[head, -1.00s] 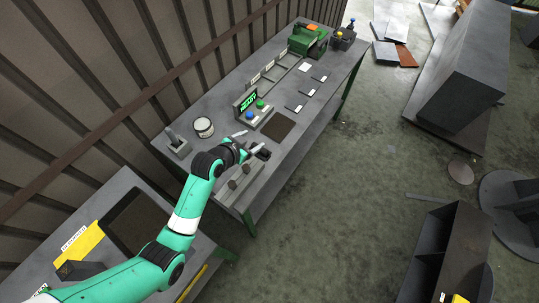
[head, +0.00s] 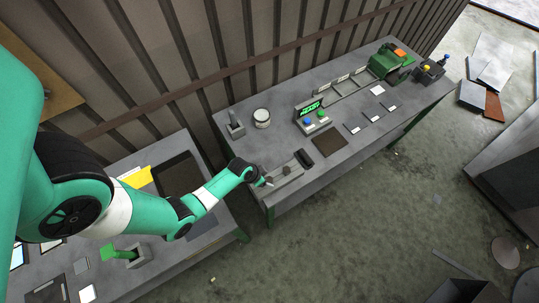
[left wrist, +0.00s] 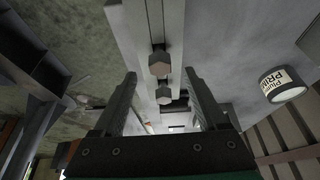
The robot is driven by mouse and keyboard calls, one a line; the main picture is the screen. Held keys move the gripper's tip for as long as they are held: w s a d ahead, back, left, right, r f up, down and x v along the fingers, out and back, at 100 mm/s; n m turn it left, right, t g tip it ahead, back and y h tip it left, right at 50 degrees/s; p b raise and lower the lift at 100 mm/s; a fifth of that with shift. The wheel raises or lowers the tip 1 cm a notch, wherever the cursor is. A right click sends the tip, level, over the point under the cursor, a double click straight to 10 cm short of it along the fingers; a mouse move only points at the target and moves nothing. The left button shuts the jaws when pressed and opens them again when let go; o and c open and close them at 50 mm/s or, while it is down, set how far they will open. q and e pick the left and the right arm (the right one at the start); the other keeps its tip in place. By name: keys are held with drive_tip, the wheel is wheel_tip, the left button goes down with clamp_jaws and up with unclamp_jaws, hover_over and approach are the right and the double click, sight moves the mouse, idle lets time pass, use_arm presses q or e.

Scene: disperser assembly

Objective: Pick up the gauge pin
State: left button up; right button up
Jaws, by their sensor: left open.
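Two brownish hex-headed pieces stand in a grey slotted fixture (head: 292,181) at the near left end of the far bench. In the left wrist view, one head (left wrist: 160,66) and the other (left wrist: 164,95) appear between my fingers. I cannot tell which piece, if either, is the gauge pin. My left gripper (head: 266,181) is at the fixture's left end, and its open jaws also show in the left wrist view (left wrist: 160,76). No contact or grasp is visible. The gripper and wrist hide part of the fixture. My right gripper is not in view.
A black block (head: 303,158) and a dark mat (head: 329,143) lie just beyond the fixture. A primer can (head: 262,118), a clamp-like stand (head: 235,127) and a button box with green display (head: 312,115) stand farther back. A second bench with a yellow item (head: 138,177) is at left.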

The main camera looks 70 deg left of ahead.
sight(269, 180)
use_arm(q)
drive_tip(key=b+x, duration=0.2)
drive_tip(key=x, duration=0.3)
drive_tip(key=shift+w, duration=0.1)
clamp_jaws()
idle(0.3)
